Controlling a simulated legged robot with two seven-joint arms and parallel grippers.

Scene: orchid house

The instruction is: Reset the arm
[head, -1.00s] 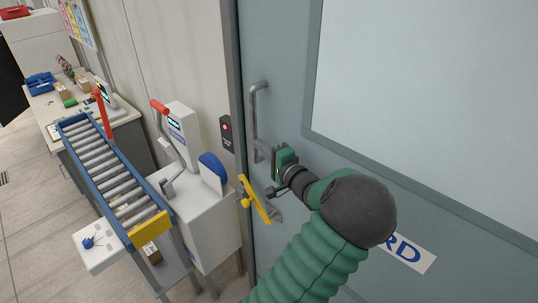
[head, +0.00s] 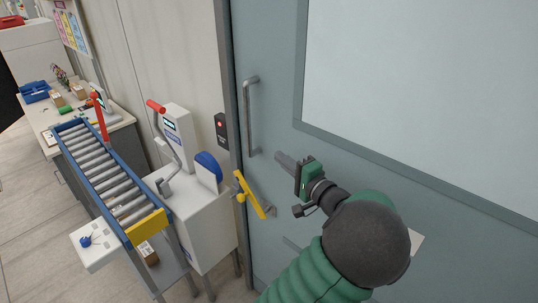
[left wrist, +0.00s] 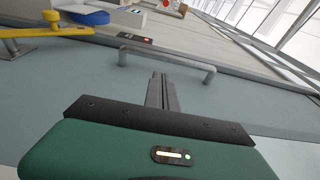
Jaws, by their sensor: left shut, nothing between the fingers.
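My left gripper (head: 280,158) is in front of the grey-blue door (head: 285,95), a little right of the lower end of the metal pull handle (head: 249,115). Its fingers are together and empty. In the left wrist view, the shut fingers (left wrist: 161,84) point toward the pull handle (left wrist: 170,57), and a gap seems to lie between them. The yellow lever (head: 250,194) on the door is below and left of the gripper. It also shows in the left wrist view (left wrist: 45,29) at upper left. My right gripper is not in view.
A card reader (head: 222,131) with a red light is on the wall left of the door. A white machine (head: 205,225) with a red-gripped crank and a roller conveyor (head: 100,170) stand further left. A workbench (head: 65,110) holds small boxes. Floor at lower left is clear.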

